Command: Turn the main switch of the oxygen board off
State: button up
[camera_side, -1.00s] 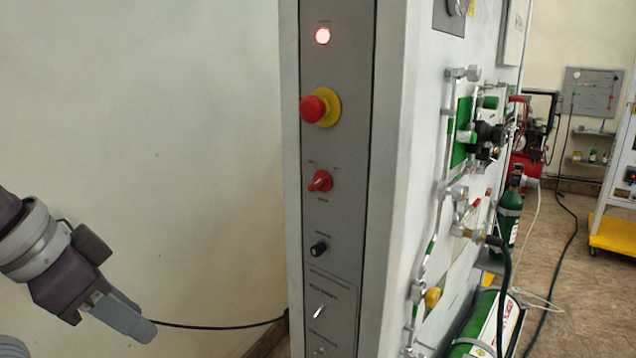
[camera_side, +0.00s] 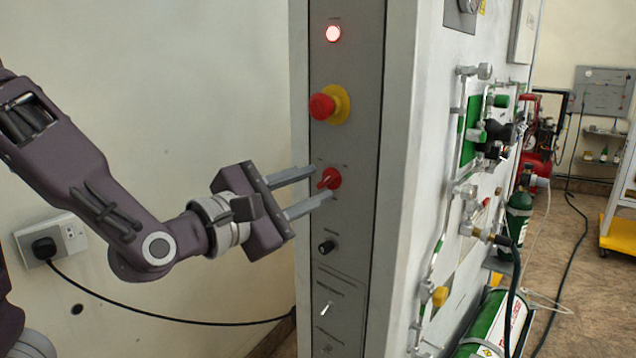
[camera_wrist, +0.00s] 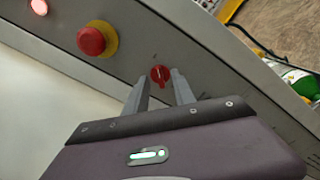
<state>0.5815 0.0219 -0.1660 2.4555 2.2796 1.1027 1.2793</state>
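The main switch (camera_side: 329,178) is a small red rotary knob on the grey control panel of the oxygen board (camera_side: 345,130). In the wrist view the red knob (camera_wrist: 160,74) lies just beyond my fingertips. My gripper (camera_side: 322,184) is open, with one finger above the knob and one below it in the side view. The fingertips are close to the panel around the knob; I cannot tell whether they touch it. In the wrist view the gripper (camera_wrist: 161,80) has its two fingers apart, pointing at the knob. A round indicator lamp (camera_side: 333,34) at the panel's top glows.
A red emergency button on a yellow base (camera_side: 328,104) sits above the switch. A black knob (camera_side: 327,247) and a toggle (camera_side: 327,308) sit below it. A wall socket with a black plug (camera_side: 48,246) and cable is at left. Green cylinders (camera_side: 495,320) and pipes are at right.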

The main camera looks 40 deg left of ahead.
jog(key=shift+w, duration=1.25)
grip_shut()
jog(key=shift+n, duration=0.4)
jog(key=n, duration=0.3)
jog(key=shift+a+n, duration=0.15)
jog(key=shift+n, duration=0.25)
jog(key=n, duration=0.4)
jog(key=shift+a+n, duration=0.1)
jog(key=shift+n, duration=0.2)
jog(key=n, duration=0.4)
jog(key=shift+a, duration=0.15)
jog(key=shift+n, duration=2.2)
jog(key=shift+f+n, duration=0.1)
jog(key=shift+n, duration=0.2)
